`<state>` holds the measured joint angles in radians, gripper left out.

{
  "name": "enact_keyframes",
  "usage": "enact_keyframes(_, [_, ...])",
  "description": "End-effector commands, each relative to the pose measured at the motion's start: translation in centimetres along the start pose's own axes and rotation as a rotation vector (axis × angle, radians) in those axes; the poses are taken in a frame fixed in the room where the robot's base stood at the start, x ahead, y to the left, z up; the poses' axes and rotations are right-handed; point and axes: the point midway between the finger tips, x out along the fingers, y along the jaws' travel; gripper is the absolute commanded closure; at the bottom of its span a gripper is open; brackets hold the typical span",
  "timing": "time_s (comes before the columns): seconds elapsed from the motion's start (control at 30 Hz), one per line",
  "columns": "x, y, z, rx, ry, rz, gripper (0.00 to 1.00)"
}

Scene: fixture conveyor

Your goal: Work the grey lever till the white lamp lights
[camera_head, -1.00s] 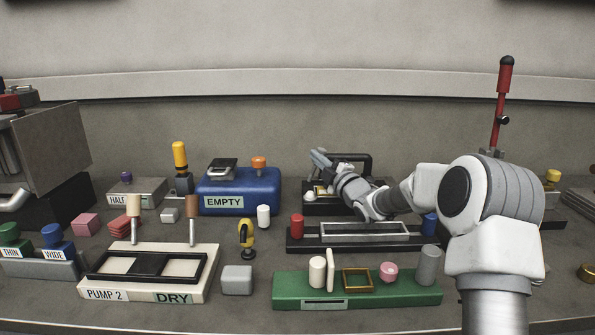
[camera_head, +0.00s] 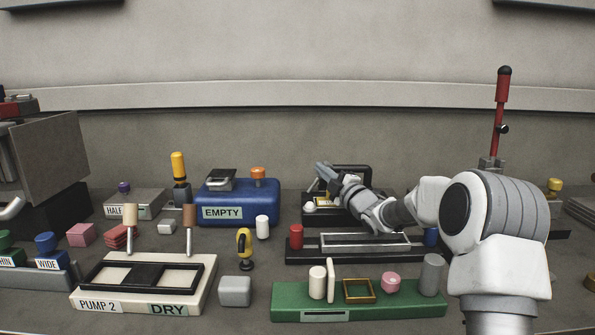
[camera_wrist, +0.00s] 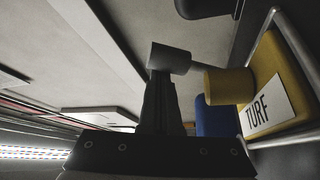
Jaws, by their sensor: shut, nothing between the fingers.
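A black-based unit (camera_head: 345,216) stands at the back centre in the head view, with a yellow plate and a black frame, partly hidden by my arm. A small white dome (camera_head: 310,207), perhaps the white lamp, sits at its front left; I cannot tell whether it is lit. My gripper (camera_head: 322,170) is just above this unit. In the wrist view its dark fingers (camera_wrist: 160,90) are shut and empty. A grey cylinder (camera_wrist: 171,58), perhaps the lever's grip, is right at the fingertips; I cannot tell if they touch.
A yellow block marked TURF (camera_wrist: 272,85) lies right of the fingers, with a yellow cylinder (camera_wrist: 229,85) and a blue block (camera_wrist: 215,117). A long black tray (camera_head: 303,257) is below my arm, a blue EMPTY box (camera_head: 262,205) to the left, a red-handled lever (camera_head: 501,100) to the right.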

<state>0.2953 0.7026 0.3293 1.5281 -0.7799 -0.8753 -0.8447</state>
Motion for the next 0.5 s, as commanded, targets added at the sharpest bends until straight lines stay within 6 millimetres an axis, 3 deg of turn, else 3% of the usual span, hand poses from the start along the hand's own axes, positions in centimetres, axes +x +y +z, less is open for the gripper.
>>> enact_keyframes(0.17, [-0.8, 0.0, 0.1, 0.000, -0.002, -0.001, 1.00])
enact_keyframes(0.5, [-5.5, 0.1, 0.1, 0.001, -0.003, -0.001, 1.00])
